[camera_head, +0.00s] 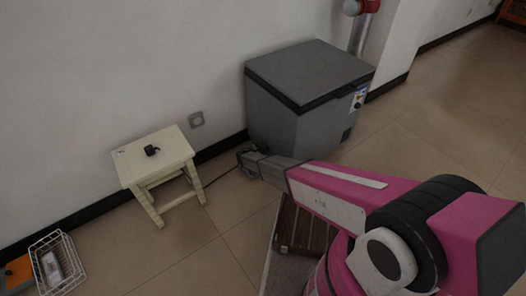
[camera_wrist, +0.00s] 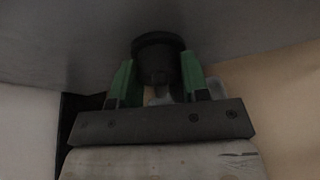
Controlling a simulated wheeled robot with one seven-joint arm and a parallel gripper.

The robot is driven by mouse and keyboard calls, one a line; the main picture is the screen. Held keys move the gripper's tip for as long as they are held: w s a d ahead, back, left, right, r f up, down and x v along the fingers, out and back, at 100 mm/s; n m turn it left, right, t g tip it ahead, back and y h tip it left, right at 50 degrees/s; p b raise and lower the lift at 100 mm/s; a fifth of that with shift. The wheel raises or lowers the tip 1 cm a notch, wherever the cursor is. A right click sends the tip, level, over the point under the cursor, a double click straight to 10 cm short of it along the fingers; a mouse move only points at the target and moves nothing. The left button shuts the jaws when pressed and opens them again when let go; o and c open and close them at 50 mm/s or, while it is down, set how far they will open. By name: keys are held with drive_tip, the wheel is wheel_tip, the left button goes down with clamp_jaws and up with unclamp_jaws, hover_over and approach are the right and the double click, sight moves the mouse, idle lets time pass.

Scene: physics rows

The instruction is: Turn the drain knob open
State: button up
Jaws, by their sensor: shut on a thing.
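The grey chest freezer (camera_head: 290,119) stands against the wall with its lid closed. In the wrist view, a dark round drain knob (camera_wrist: 158,42) sticks out from the grey freezer side (camera_wrist: 70,35). My gripper (camera_wrist: 158,70) has its two green fingers on either side of the knob and is shut on it. In the head view, my gripper (camera_head: 245,157) is low by the freezer's left side, and the knob cannot be made out there. The knob's turn position cannot be read.
A cream stool (camera_head: 142,169) with a small black object (camera_head: 151,150) stands left of the freezer. A wall socket (camera_head: 196,119) and a dark cable (camera_head: 222,174) are between them. A white wire basket (camera_head: 45,240) sits at lower left. Floor at right is clear.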

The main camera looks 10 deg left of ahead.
idle(0.3)
drive_tip(key=o, duration=0.9)
drive_tip(key=shift+o, duration=0.2)
drive_tip(key=v, duration=1.1)
drive_tip(key=shift+d, duration=0.15)
drive_tip(key=shift+c, duration=0.4)
